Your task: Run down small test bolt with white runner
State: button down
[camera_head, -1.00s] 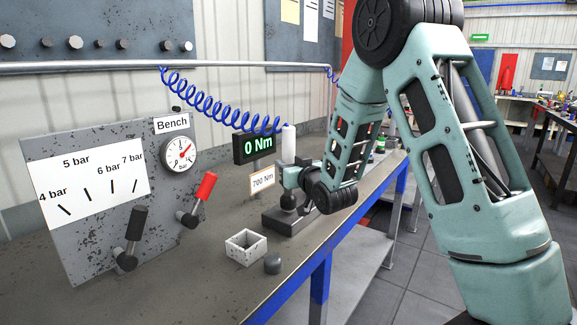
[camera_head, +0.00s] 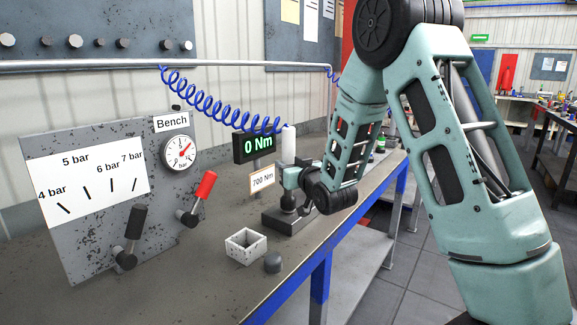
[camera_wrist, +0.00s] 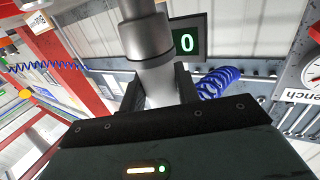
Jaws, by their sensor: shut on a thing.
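The white runner (camera_head: 288,145) stands upright above a dark test block (camera_head: 291,220), with the blue coiled hose at its top. My gripper (camera_head: 292,178) is shut around the runner's body. In the wrist view the runner (camera_wrist: 148,45) shows as a grey cylinder between my two dark fingers (camera_wrist: 158,88). A dark rounded part (camera_head: 288,202) sits under the gripper on the block; I cannot tell whether it is the runner's socket or the bolt head. A sign reading 700 Nm (camera_head: 262,179) stands beside the block. The display (camera_head: 258,146) reads 0 Nm.
A panel with a pressure scale (camera_head: 90,180), a gauge (camera_head: 179,153), a black-handled lever (camera_head: 134,225) and a red-handled lever (camera_head: 204,188) stands at left. A small open box (camera_head: 246,246) and a dark cap (camera_head: 273,263) sit near the bench's front edge.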

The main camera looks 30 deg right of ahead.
aim_at(292, 144)
jog(key=shift+f+b, duration=0.35)
dwell(1.4)
jog(key=shift+r+p, duration=1.8)
jog(key=shift+r, duration=1.8)
